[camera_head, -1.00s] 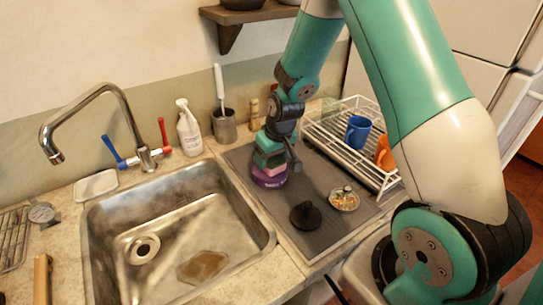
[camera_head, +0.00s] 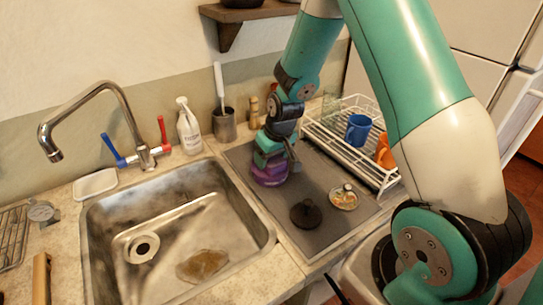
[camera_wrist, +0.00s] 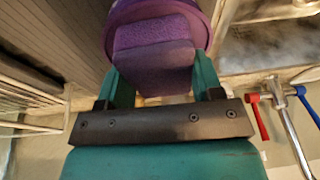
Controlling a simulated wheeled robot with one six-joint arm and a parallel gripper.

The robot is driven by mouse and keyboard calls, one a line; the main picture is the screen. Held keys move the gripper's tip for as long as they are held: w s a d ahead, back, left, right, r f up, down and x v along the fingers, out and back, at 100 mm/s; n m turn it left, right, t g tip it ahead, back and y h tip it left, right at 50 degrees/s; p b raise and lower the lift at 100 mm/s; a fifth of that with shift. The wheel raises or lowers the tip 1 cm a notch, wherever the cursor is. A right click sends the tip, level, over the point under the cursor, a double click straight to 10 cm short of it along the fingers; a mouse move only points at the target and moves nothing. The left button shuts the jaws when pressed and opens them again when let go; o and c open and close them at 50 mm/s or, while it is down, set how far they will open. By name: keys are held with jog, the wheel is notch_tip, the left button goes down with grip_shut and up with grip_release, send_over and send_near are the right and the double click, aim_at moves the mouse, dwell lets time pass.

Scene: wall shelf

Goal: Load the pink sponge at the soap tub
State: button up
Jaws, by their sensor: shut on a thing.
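My gripper (camera_head: 269,158) points down at the purple soap tub (camera_head: 269,177), which stands on the dark mat beside the sink. In the wrist view, my gripper (camera_wrist: 156,66) is shut on the sponge (camera_wrist: 155,58), a block held between its two teal fingers. The sponge looks purple there, with a rough face toward the tub and a smoother, greyer face near me. The round purple tub rim (camera_wrist: 209,22) shows around and beyond it. The sponge's lower end is at or inside the tub; the exact contact is hidden.
The steel sink (camera_head: 205,201) lies left of the mat (camera_head: 316,234). A dark knobbed object (camera_head: 306,214) and a small dish (camera_head: 344,197) stand on the mat nearby. A white rack (camera_head: 350,150) with a blue mug (camera_head: 358,130) and an orange mug (camera_head: 384,152) is at right.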

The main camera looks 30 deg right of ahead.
dwell(0.4)
jog(key=shift+r+p, duration=2.7)
jog(key=shift+r, duration=0.75)
